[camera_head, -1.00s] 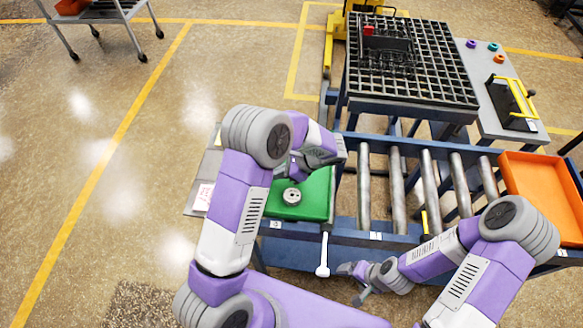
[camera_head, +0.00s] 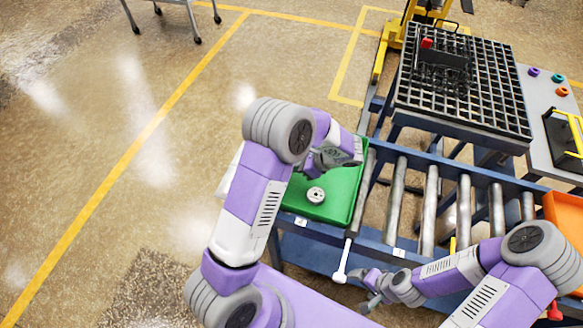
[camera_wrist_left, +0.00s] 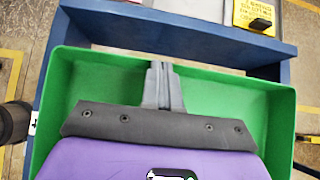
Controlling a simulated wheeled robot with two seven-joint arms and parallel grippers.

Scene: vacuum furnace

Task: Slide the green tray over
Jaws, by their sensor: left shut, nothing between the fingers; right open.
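The green tray (camera_head: 343,205) sits at the left end of the roller conveyor, with a round metal part (camera_head: 316,195) in it. It also fills much of the left wrist view (camera_wrist_left: 225,98). My left gripper (camera_head: 334,160) is over the tray, partly hidden by my own arm in the head view. In the left wrist view its shut fingers (camera_wrist_left: 161,72) are empty and reach down inside the tray near its far wall; I cannot tell whether they touch it. My right gripper (camera_head: 368,290) is open and empty, low in front of the conveyor, apart from the tray.
Bare metal rollers (camera_head: 430,210) run to the right of the tray, toward an orange tray (camera_head: 566,215) at the right edge. A white-tipped lever (camera_head: 341,272) hangs at the conveyor's front. A black grid table (camera_head: 462,85) stands behind. The floor on the left is open.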

